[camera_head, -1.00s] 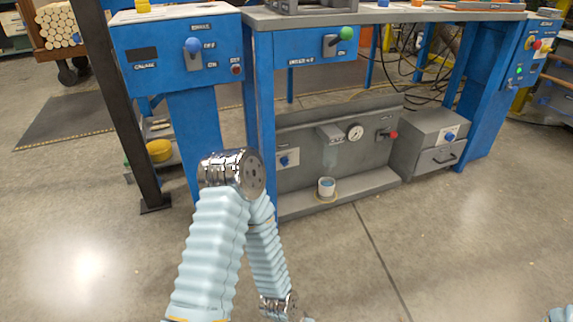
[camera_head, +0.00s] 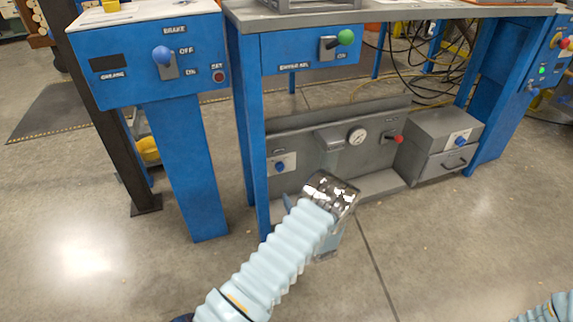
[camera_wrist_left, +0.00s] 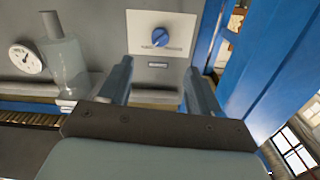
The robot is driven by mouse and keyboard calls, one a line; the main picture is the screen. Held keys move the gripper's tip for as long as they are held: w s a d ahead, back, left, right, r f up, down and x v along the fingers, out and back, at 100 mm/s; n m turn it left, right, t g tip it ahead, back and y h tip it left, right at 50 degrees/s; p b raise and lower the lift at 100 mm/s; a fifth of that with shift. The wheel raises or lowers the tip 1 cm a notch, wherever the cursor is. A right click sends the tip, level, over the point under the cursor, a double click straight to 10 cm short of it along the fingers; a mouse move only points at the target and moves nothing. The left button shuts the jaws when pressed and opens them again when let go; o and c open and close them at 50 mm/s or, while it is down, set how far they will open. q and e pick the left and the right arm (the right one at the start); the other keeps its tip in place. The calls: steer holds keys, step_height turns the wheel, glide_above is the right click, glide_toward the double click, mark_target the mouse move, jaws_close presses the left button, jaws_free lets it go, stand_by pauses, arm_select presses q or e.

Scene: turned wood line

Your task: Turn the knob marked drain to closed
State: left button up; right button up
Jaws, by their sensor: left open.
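A blue knob (camera_head: 281,167) sits on a white plate at the left of the low grey panel (camera_head: 375,157). It also shows in the left wrist view (camera_wrist_left: 160,38), its pale pointer line slanting across it. The small label beside it is too small to read. A second blue knob (camera_head: 460,140) is on the grey box at right; its label is unreadable too, so I cannot tell which is marked drain. My left gripper (camera_wrist_left: 158,72) is open and empty, its fingers toward the first knob and apart from it. In the head view my wrist mostly hides it. My right gripper is out of view.
A round gauge (camera_head: 357,136) and a red-handled valve (camera_head: 398,139) are on the panel. The blue bench (camera_head: 247,130) has a leg close to the left of the knob, and its top overhangs. A blue brake pedestal (camera_head: 187,170) stands left. The floor in front is clear.

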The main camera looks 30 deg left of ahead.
mark_target(280, 168)
arm_select(q)
steer(key=x, duration=0.4)
steer(key=b+x, duration=0.1)
steer(key=x, duration=0.4)
steer(key=b+x, duration=0.1)
steer(key=x, duration=0.3)
steer(key=shift+w+a+r, duration=0.2)
steer(key=shift+a+r, duration=0.05)
steer(key=shift+a, duration=0.1)
steer(key=c, duration=1)
steer(key=shift+c, duration=0.2)
